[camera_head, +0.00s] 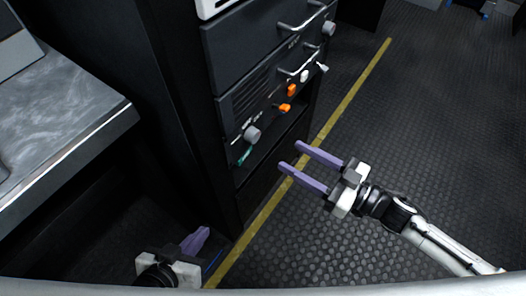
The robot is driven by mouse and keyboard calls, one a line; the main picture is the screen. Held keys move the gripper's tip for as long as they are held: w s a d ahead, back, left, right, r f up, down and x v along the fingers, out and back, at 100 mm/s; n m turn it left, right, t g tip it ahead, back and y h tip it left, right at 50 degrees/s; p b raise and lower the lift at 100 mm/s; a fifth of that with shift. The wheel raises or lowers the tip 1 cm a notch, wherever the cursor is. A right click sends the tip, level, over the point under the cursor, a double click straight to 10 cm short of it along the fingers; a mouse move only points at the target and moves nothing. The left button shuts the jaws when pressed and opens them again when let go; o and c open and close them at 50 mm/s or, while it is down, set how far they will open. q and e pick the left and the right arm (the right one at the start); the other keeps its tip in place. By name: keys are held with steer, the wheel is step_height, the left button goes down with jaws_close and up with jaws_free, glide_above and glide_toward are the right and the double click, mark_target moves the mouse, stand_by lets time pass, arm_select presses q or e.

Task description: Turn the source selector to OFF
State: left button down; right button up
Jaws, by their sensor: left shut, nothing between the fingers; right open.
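A dark rack (228,92) holds panels with knobs. A round grey knob (252,134) sits at the left end of the lower panel, with small white lettering beside it. Another grey knob (329,28) is at the right end higher up. I cannot tell which is the source selector, and its setting is too small to read. My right gripper (290,156) is open and empty, in front of the rack, to the right of the lower knob and apart from it. My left gripper (200,236) is shut and empty, low at the bottom, below the lower knob.
Orange pieces (284,107), a white piece (304,76) and a teal piece (244,155) stick out of the lower panel. Metal handles (300,22) protrude above. A grey worktop (66,122) is at the left. The dark textured floor (430,130) with a yellow line (362,77) is clear at right.

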mark_target(257, 138)
steer(key=shift+g, duration=0.4)
steer(key=b+x, duration=0.1)
steer(key=x, duration=0.9)
steer(key=shift+a+r, duration=0.1)
steer(key=shift+r, duration=0.05)
steer(key=c, duration=1.1)
